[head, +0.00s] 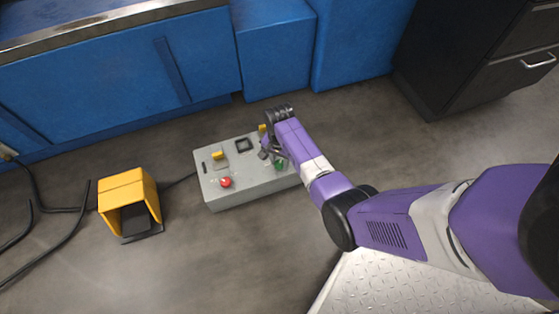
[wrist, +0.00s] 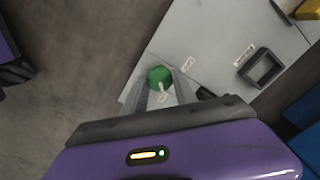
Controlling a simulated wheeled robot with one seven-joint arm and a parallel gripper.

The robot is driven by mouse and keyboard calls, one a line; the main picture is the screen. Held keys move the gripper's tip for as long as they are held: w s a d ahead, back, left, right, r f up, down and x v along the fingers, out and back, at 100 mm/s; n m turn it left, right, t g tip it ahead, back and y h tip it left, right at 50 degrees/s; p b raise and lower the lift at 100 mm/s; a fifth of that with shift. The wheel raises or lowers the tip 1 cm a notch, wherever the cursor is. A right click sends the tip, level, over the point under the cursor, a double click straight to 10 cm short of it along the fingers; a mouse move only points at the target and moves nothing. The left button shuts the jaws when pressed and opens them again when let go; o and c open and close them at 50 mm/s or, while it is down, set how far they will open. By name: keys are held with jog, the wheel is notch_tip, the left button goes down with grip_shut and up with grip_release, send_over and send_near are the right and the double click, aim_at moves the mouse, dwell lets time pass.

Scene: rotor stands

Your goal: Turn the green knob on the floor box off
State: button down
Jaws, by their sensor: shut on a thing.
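The grey floor box (head: 240,192) lies on the floor in front of the blue cabinets. Its green knob (head: 280,163) is near the box's right end in the head view, partly hidden by my arm. In the wrist view the green knob (wrist: 159,77) sits between my two fingers, with a pale mark on its lower side. My gripper (wrist: 163,93) is shut on the green knob, one finger on each side. My gripper also shows in the head view (head: 271,155) over the right part of the box, its fingertips hard to make out.
The box also carries a red button (head: 226,182), a yellow switch (head: 217,155) and a black square frame (head: 243,144). A yellow foot pedal housing (head: 127,187) stands to the left, with black cables (head: 62,210) on the floor. Blue cabinets (head: 110,85) stand behind.

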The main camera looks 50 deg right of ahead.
jog(key=shift+r+n+p, duration=0.1)
jog(key=shift+n+p, duration=0.2)
jog(key=n+p, duration=0.2)
jog(key=shift+n, duration=0.4)
jog(key=n+p, duration=0.2)
jog(key=n, duration=0.3)
jog(key=n+p, duration=0.1)
jog(key=n, duration=0.3)
jog(key=shift+n+p, duration=0.3)
jog(key=shift+n, duration=0.1)
jog(key=n, duration=0.4)
jog(key=shift+p, duration=0.3)
jog(key=shift+n, duration=0.4)
jog(key=c, duration=1)
grip_release()
